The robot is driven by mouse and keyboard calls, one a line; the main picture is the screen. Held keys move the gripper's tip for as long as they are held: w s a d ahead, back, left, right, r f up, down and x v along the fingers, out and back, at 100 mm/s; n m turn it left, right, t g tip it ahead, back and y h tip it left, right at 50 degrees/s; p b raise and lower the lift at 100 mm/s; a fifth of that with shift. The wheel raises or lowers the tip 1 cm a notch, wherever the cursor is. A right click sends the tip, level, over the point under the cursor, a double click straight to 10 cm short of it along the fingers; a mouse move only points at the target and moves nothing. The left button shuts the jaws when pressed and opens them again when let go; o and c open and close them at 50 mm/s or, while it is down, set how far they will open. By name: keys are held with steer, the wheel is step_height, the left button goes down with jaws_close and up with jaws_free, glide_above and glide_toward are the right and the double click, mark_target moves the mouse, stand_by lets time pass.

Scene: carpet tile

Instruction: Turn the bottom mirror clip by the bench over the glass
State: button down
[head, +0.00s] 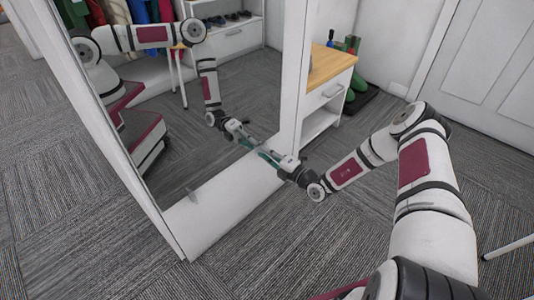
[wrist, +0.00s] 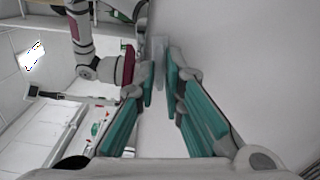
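The mirror (head: 215,130) stands in a white frame and reflects my arm. My gripper (head: 268,155) is low at the mirror's right side, near the wooden-topped bench (head: 330,65). In the wrist view, a small pale grey clip (wrist: 159,62) sits where the mirror glass meets the white frame. My gripper (wrist: 160,80), with teal fingers, is partly open, one finger on each side of the clip. I cannot tell whether the fingers touch it. In the head view my gripper hides this clip. Another small grey clip (head: 193,197) shows at the mirror's bottom edge, to the left.
The white lower frame (head: 220,210) runs below the glass. A white door (head: 480,60) is at the right. The carpet (head: 300,250) in front of the mirror is clear.

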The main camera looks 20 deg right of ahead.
steer(key=shift+n+p, duration=0.3)
steer(key=n+p, duration=0.3)
steer(key=n, duration=0.2)
steer(key=n+p, duration=0.3)
steer(key=n, duration=0.2)
steer(key=n+p, duration=0.3)
steer(key=n, duration=0.2)
steer(key=shift+d+f, duration=0.25)
steer(key=shift+n, duration=0.4)
stand_by(0.4)
steer(key=c, duration=1.8)
jaws_free()
steer(key=v, duration=1.2)
